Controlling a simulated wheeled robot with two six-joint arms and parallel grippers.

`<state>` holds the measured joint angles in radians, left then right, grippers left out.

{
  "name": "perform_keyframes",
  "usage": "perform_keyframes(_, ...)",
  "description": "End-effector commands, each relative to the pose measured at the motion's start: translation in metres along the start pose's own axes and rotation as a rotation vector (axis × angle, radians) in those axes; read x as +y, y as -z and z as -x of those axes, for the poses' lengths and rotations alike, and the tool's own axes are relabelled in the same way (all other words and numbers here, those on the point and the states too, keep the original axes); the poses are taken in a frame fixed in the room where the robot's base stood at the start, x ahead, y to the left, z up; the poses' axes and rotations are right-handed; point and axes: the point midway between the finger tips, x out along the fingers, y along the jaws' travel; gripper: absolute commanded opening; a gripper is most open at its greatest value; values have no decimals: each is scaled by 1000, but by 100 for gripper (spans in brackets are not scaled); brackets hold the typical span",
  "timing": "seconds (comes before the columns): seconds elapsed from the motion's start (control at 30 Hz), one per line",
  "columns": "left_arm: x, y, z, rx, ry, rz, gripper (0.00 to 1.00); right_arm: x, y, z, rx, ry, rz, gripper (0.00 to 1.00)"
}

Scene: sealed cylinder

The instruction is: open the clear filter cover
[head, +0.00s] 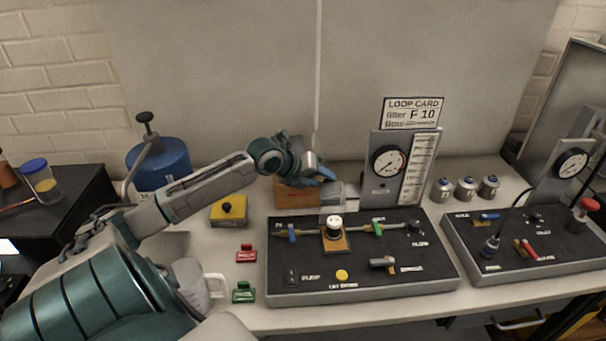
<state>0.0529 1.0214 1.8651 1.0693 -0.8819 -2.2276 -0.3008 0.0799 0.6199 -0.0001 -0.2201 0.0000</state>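My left gripper (322,173) is above the back edge of the left black panel (440,278), beside the brown box (292,192). Its fingers are small and partly overlapped by its own body, so I cannot tell whether they are open or shut. A small pale, clear-looking box (340,197) lies just below and right of the fingers; it may be the filter cover, but its lid and hinge are too small to make out. A white-and-black cylinder (333,228) stands upright on an orange base on the panel. My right gripper is not in view.
A gauge stand (388,163) with a loop card (412,113) reading filter F 10 stands behind the panel. Several metal canisters (466,187) are to its right. A blue tank (158,165), yellow box (229,210) and clear jug (192,283) stand near my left arm.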

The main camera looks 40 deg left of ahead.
Motion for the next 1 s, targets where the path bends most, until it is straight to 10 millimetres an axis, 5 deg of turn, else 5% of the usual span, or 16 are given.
perform_keyframes(0.67, 1, 2, 47, 6, -6, -4, 42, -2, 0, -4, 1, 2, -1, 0)
perform_keyframes(1.0, -1, -3, 70, -4, -10, 3, 42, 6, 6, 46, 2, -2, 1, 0)
